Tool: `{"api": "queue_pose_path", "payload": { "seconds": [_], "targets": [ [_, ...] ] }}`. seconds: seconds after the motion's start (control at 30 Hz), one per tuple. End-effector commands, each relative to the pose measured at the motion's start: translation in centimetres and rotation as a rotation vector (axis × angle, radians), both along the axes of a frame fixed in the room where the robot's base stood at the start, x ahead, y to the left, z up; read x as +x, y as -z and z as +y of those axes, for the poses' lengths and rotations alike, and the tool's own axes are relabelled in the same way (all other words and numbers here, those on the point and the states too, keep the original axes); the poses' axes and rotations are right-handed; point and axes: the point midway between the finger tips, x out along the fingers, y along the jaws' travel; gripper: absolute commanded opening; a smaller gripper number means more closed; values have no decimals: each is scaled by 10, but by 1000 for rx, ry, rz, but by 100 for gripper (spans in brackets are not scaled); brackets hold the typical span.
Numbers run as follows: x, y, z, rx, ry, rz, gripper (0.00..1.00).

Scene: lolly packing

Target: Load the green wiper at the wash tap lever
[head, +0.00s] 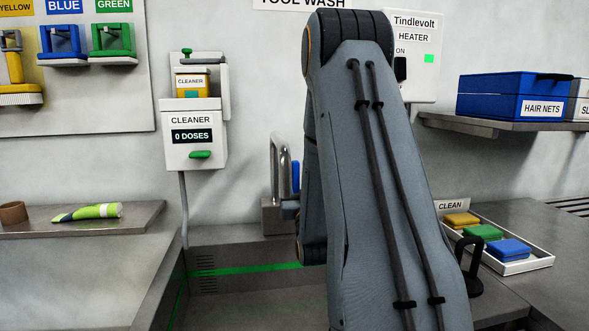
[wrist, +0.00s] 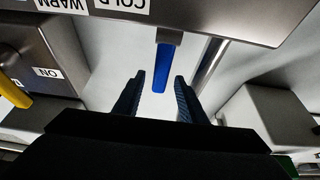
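In the wrist view, my gripper (wrist: 160,80) is open, its two dark blue ribbed fingers apart with nothing between them. A blue lever (wrist: 162,66) hangs just beyond the fingertips, roughly between them in the picture. In the head view, the wash tap (head: 281,160) stands behind the sink, with a bit of blue lever (head: 295,176) beside it; my arm hides the rest and the gripper. A green tool (head: 112,40) hangs under the GREEN label and a green pad (head: 482,232) lies in the CLEAN tray (head: 530,262); I cannot tell which is the wiper.
The cleaner dispenser (head: 193,145) reads 0 DOSES. A green and white tube (head: 88,212) lies on the left shelf (head: 110,225). In the wrist view, a panel (wrist: 225,18) marked COLD and WARM and a grey block (wrist: 262,118) are close to the gripper.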

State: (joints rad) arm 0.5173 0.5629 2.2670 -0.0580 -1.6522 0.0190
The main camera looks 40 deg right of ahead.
Motion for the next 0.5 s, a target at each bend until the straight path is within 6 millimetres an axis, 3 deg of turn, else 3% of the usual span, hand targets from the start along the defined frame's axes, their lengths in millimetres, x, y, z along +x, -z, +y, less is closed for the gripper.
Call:
{"api": "queue_pose_path", "payload": {
  "seconds": [0.2, 0.5],
  "targets": [
    [23, -12, -10, 0, -1, -2, 38],
    [31, -14, -12, 1, -4, 0, 38]
  ]
}}
